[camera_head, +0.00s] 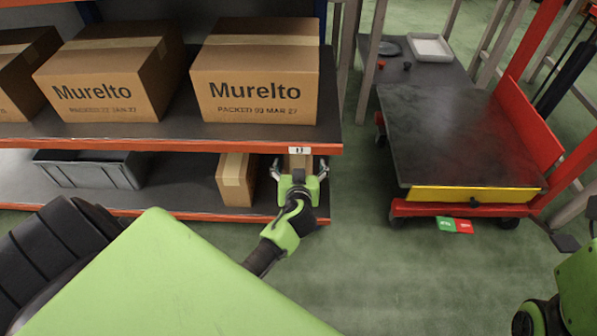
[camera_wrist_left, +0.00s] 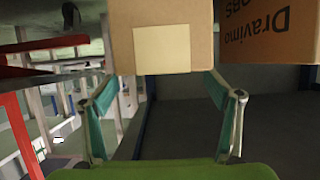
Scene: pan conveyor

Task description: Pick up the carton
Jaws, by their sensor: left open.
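A small brown carton (camera_head: 298,160) stands on the lower shelf (camera_head: 180,196) near its right end, partly hidden under the upper shelf's edge and behind my left gripper. My left gripper (camera_head: 299,167) is open in front of it, with one finger towards each side. In the left wrist view the carton (camera_wrist_left: 180,20) fills the upper middle, with a pale tape patch on its near face. The fingertips of the gripper (camera_wrist_left: 161,77) are near its lower corners there; I cannot tell whether they touch it.
Another small carton (camera_head: 236,180) stands just left; a carton printed "Dravimo" (camera_wrist_left: 268,30) is close in the wrist view. A grey bin (camera_head: 90,172) is further left. Large Murelto boxes (camera_head: 255,80) fill the upper shelf. A red-framed cart (camera_head: 460,210) stands right, past clear floor.

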